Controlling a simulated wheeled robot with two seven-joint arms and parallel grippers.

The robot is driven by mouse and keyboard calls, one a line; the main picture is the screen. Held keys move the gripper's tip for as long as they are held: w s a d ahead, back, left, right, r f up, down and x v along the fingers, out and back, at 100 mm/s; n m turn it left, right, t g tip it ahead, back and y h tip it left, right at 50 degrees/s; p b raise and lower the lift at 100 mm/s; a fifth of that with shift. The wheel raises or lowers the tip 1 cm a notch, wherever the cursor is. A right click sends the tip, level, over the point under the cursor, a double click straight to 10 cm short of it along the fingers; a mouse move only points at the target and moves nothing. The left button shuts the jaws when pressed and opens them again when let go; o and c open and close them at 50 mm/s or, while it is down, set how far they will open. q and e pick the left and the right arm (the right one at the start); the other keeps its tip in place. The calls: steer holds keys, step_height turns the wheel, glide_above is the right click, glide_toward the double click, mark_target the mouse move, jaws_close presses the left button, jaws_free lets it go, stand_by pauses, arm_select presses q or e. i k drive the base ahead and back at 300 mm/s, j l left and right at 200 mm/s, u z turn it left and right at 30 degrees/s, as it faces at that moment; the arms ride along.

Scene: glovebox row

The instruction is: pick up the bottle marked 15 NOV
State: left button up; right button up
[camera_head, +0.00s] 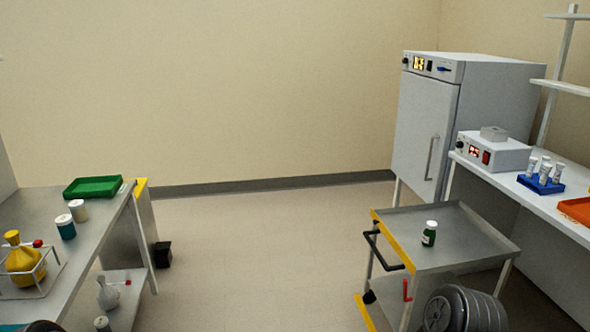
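A small green bottle (429,234) with a white cap and a pale label stands upright on the top of the grey cart at the right. A teal bottle (66,228) with a white cap and a whitish bottle (78,211) stand side by side on the left steel table. No writing can be read on any of them, so I cannot tell which is marked 15 NOV. Neither of my grippers shows; only a grey ribbed part, likely of my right arm, is at the bottom right, in front of the cart.
The cart (478,240) has a raised rim, a black handle and yellow edging. The left table (100,217) holds a green tray (93,187) and a yellow flask (22,257) in a wire stand. A right bench holds a blue tube rack (541,184). The floor between is clear.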

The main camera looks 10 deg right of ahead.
mark_target(430, 234)
steer(key=i+z, duration=0.3)
steer(key=i, duration=0.15)
steer(key=i+j+z, duration=0.65)
steer(key=i, duration=0.25)
steer(key=i+j+z, duration=0.15)
steer(key=i+z, duration=0.15)
steer(key=z, duration=0.15)
steer(key=i+j+z, duration=0.2)
steer(key=z, duration=0.3)
steer(key=i+j+z, duration=0.25)
steer(key=z, duration=0.2)
steer(key=i+j+z, duration=0.15)
steer(key=j+z, duration=0.8)
steer(key=i+j+z, duration=0.2)
steer(key=j, duration=0.25)
steer(key=k, duration=0.05)
